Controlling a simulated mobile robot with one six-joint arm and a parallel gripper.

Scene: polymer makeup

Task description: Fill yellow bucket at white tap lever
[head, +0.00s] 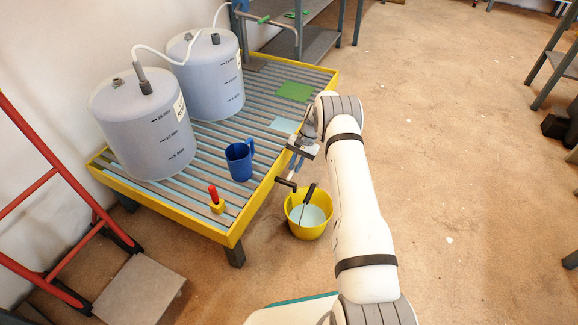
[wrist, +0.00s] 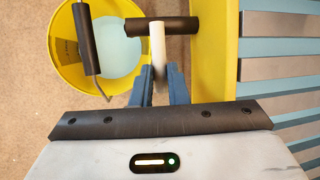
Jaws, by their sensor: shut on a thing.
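The yellow bucket (head: 294,222) stands on the floor against the right side of the yellow-edged rack. Pale blue liquid shows inside it, and its black handle grip (head: 309,193) lies over the opening. In the wrist view, the bucket (wrist: 66,66) is at upper left, with its black grip (wrist: 84,40) across it. The white tap lever (wrist: 157,46) has a black crossbar at its end, which overlaps the bucket's rim in this view. My gripper (wrist: 158,84) is shut on the white lever, its blue fingers on either side. In the head view, my gripper (head: 295,165) is above and behind the bucket.
The slatted rack (head: 192,213) carries two large tanks (head: 143,135) (head: 208,85), a blue jug (head: 240,163) and a small red-handled yellow item (head: 217,205). A red ladder-like frame (head: 30,180) stands at left. The floor (head: 460,180) right of my arm is mostly clear.

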